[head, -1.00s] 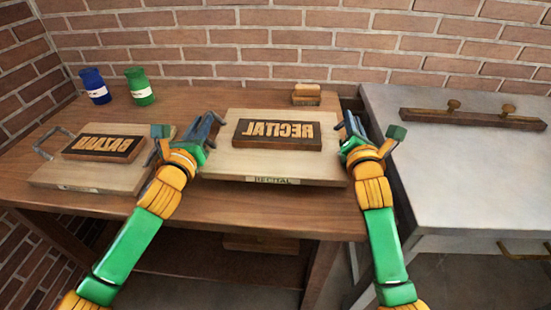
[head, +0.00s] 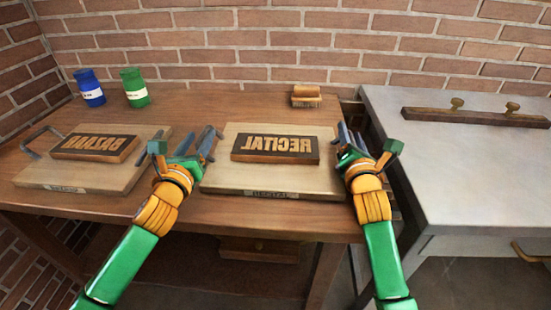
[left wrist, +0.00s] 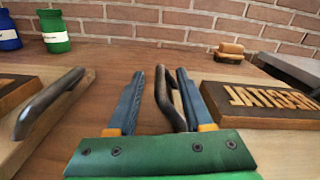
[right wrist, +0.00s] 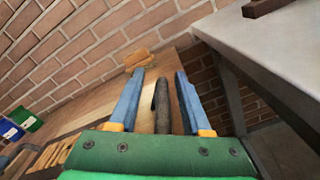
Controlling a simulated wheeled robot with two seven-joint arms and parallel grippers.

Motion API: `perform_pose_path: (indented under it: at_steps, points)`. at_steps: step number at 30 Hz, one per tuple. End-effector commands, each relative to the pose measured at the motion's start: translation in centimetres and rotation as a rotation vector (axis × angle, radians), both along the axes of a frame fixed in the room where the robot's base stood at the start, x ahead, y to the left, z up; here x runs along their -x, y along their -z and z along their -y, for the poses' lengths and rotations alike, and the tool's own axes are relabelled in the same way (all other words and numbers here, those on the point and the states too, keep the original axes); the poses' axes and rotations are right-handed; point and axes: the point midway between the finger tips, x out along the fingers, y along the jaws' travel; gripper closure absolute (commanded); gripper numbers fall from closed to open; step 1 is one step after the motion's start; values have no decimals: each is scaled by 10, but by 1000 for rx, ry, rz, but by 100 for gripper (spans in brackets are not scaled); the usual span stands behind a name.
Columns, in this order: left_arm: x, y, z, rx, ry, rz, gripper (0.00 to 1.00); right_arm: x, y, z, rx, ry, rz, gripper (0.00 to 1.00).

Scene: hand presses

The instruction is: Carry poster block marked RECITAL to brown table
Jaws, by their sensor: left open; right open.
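Neither gripper is closed on a handle.
A second block marked BAZAAR (head: 95,146) lies to the left, close to my left gripper. Blue (head: 89,87) and green (head: 135,87) cans and a brush (head: 306,96) stand behind. A grey-topped table (head: 470,175) is at the right, with a wooden bar (head: 475,117).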

Motion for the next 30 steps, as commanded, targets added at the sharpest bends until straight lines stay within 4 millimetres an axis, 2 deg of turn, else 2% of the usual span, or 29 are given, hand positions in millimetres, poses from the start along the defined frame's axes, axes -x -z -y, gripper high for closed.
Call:
perform_pose_path:
  at_steps: [12,15,18,20,30]
  points:
    - [97,1,-13,-3,1,-4,49,0,0,-1,-1,-1,0,52]
    - [110,1,-14,-2,0,-3,49,0,0,-1,-1,-2,0,52]
    - [115,0,-15,-1,-1,-1,49,4,0,-1,1,-1,0,52]
    - [116,0,-15,-1,-1,0,49,13,0,-2,3,-1,2,52]
    - [115,0,-15,-1,-1,0,49,98,1,-13,1,-4,-1,52]
